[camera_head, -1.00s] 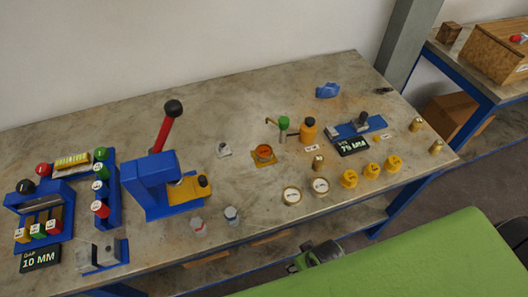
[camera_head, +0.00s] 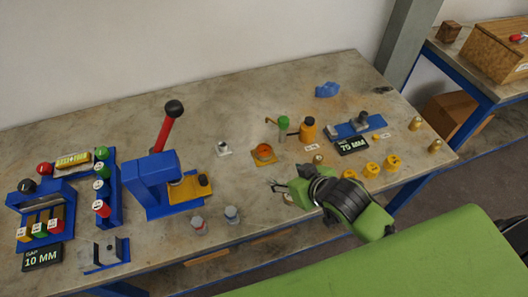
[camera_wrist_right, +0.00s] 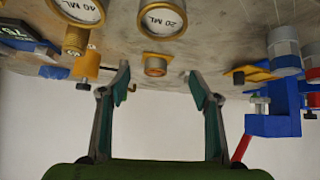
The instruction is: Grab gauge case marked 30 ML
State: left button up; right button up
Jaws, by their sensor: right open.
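My right gripper (camera_head: 277,188) reaches in from the right over the front middle of the table. It is open and empty in the right wrist view (camera_wrist_right: 160,80). Two round brass gauge cases with white faces show at the top of the wrist view. The left one reads 40 ML (camera_wrist_right: 82,9). The other (camera_wrist_right: 163,18) lies just beyond the open fingers; its mark looks like 20 ML, but its first digit is not sharp. In the head view my gripper covers most of them; a piece of one case (camera_head: 288,199) shows beside it. My left gripper is not in view.
Behind the gripper are an orange square with a round cup (camera_head: 264,153) and an orange bottle (camera_head: 308,131). Several yellow knobs (camera_head: 371,170) stand to the right.

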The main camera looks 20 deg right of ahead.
jog(key=w+r+t, duration=0.1)
jog(key=w+r, duration=0.1)
jog(key=w, duration=0.1)
send_near(264, 150)
jog(key=shift+y, duration=0.3)
jog(key=x, duration=0.5)
jog(key=shift+s+f, duration=0.1)
jog(key=shift+s, duration=0.05)
jog(key=x, duration=0.2)
jog(key=p+x, duration=0.1)
jog(key=x, duration=0.1)
jog(key=shift+d, duration=0.25)
jog(key=shift+w+a+f+p, duration=0.15)
jog(key=shift+w+f+p, duration=0.2)
jog(key=shift+w, duration=0.3)
jog(key=c, duration=1.4)
